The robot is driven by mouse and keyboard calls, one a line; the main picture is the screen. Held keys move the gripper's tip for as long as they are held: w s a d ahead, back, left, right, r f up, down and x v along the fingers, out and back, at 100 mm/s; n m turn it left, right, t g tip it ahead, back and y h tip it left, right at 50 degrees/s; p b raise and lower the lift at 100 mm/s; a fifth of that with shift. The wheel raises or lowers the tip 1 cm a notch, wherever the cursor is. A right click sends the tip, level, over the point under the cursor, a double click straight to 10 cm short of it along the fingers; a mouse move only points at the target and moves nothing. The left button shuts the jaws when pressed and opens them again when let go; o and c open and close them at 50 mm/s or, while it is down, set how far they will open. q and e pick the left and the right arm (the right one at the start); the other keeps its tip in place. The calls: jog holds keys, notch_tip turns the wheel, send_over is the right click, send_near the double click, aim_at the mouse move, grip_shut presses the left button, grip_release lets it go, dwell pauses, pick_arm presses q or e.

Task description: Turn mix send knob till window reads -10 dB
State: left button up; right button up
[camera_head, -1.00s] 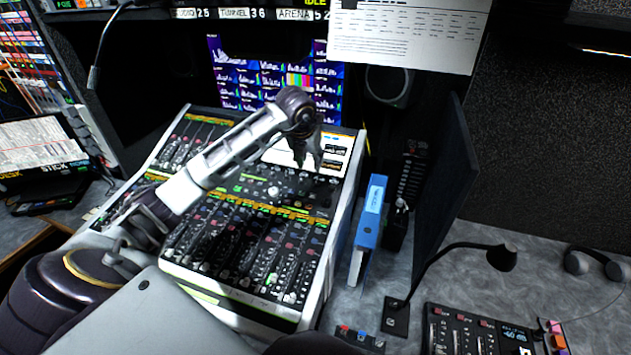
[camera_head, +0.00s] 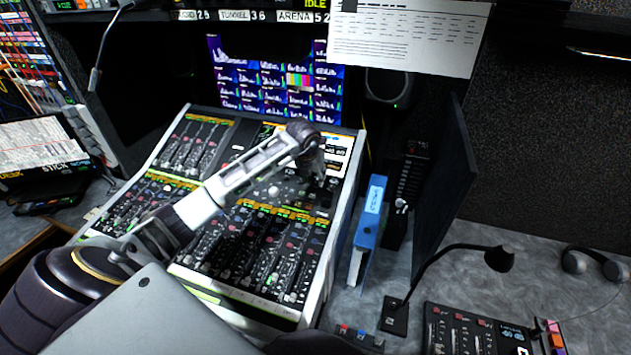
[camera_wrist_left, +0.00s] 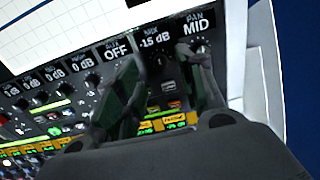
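The mixing console (camera_head: 337,215) stands at the left centre in the head view. In the left wrist view the mix window (camera_wrist_left: 155,40) reads -15 dB, between one reading OFF and the pan window (camera_wrist_left: 195,24) reading MID. Below the mix window is a small dark knob (camera_wrist_left: 157,62), partly in shadow. My left gripper (camera_wrist_left: 163,72) is open, its fingers apart on either side of that knob; I cannot tell whether they touch it. In the head view the left gripper (camera_head: 317,172) is over the console's upper right, hiding the knob. My right gripper is not in view.
More windows (camera_wrist_left: 53,73) reading 0 dB and their knobs sit left of the left finger. A blue binder (camera_head: 369,220) stands right of the console, beside a dark upright panel (camera_head: 447,190). A gooseneck lamp (camera_head: 445,260) is further right.

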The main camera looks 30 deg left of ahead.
aim_at(316, 183)
pick_arm(q)
jog(key=shift+x, duration=2.15)
grip_shut()
